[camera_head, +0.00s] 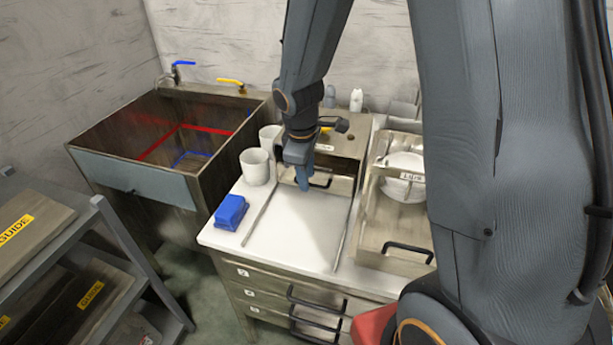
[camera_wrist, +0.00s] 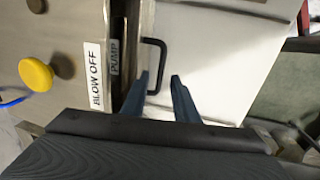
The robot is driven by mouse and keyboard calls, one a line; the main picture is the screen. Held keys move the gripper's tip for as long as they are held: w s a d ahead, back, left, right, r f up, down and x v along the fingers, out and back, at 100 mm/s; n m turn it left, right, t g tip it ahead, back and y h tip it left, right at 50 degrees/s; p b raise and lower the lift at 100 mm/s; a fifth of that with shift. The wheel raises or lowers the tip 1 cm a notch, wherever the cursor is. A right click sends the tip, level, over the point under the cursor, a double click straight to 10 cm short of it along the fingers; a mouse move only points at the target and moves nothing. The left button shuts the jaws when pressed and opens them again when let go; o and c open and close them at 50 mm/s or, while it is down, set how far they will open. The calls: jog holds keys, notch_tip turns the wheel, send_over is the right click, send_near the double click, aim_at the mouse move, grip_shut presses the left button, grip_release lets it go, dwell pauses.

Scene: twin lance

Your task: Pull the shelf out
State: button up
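A wooden box (camera_head: 345,145) stands at the back of the white counter. The shelf front (camera_head: 342,186) shows in its lower part, with a black U-shaped handle (camera_head: 322,184). The front appears level with the box, and two thin rails run forward from it. My gripper (camera_head: 304,186) is at the handle, pointing down. In the wrist view the handle (camera_wrist: 163,60) stands out from the front marked PUMP, and my gripper (camera_wrist: 160,78) is open. The handle's bar appears between the two blue fingers, with gaps on both sides. I cannot tell whether it is touched.
The white counter (camera_head: 290,245) is clear between the rails. A blue block (camera_head: 231,212) and white cups (camera_head: 254,167) stand left of them. A wooden tray (camera_head: 385,257) with plates and a black handle is on the right. A sink (camera_head: 135,185) is further left; drawers are below.

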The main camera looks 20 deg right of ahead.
jog(key=shift+f, duration=0.4)
jog(key=shift+c, duration=0.3)
grip_shut()
dwell(1.0)
